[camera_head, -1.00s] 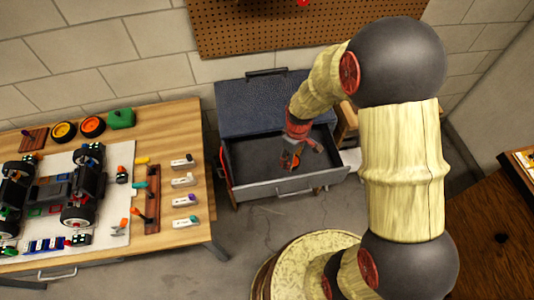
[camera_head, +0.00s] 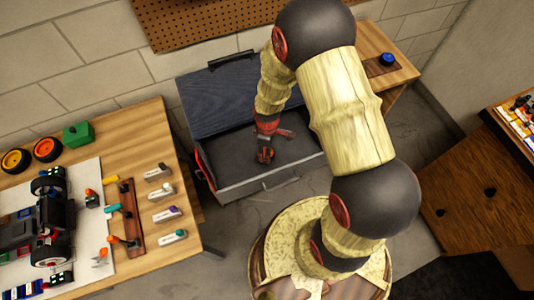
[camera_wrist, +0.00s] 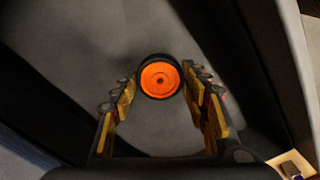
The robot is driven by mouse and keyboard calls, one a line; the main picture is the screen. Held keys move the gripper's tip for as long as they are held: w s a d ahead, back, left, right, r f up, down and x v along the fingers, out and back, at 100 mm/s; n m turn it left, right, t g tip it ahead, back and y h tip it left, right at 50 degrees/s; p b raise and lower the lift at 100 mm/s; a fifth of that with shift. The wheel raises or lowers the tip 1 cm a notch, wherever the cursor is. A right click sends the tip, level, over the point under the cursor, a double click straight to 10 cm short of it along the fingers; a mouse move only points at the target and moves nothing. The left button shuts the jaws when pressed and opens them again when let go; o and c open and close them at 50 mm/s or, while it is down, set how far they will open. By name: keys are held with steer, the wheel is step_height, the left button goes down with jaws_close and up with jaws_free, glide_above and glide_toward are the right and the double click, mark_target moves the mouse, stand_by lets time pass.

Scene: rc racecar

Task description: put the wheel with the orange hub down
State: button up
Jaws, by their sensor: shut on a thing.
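My gripper (camera_head: 267,143) is low inside the open drawer of the dark chest, shut on a small wheel. In the wrist view the wheel (camera_wrist: 160,77) has an orange hub and black tyre and sits between the two fingertips, its hub facing the camera. In the head view the wheel (camera_head: 266,155) is small and partly covered by the fingers. The drawer (camera_head: 235,180) has a dark, bare floor. Whether the wheel touches that floor I cannot tell.
The workbench (camera_head: 135,130) at left holds a car chassis (camera_head: 50,225), two more wheels (camera_head: 47,149), a green box (camera_head: 78,134) and several labelled blocks. A blue button (camera_head: 388,59) is on the right-hand bench. The drawer floor around my gripper is clear.

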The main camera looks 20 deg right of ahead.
steer(key=shift+f, duration=1.25)
steer(key=shift+f+b, duration=0.15)
steer(key=shift+b, duration=0.15)
steer(key=o, duration=1.3)
